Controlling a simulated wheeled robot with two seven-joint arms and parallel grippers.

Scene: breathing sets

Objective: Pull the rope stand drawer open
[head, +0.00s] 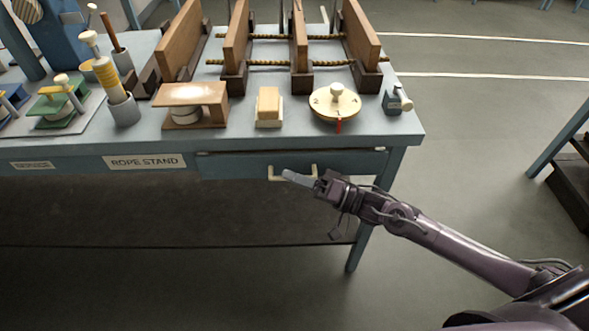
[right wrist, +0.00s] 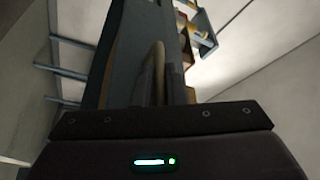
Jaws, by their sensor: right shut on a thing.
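The rope stand drawer (head: 240,166) is a blue-grey front under the table top, to the right of a white ROPE STAND label (head: 144,162). It looks flush or nearly flush with the table frame. Its pale bar handle (head: 274,171) sticks out from the front. My right gripper (head: 292,177) comes in from the right and is shut on the handle. In the right wrist view the tan handle (right wrist: 158,58) runs up between the dark fingers (right wrist: 160,85). The fingers hide part of the handle. My left gripper is not in view.
The table top (head: 345,139) carries wooden boards with ropes (head: 300,35), a wooden block stand (head: 192,95), a yellow block (head: 268,103), a round dial (head: 335,103) and a small grey fitting (head: 397,100). A table leg (head: 372,215) stands below right. The floor in front is clear.

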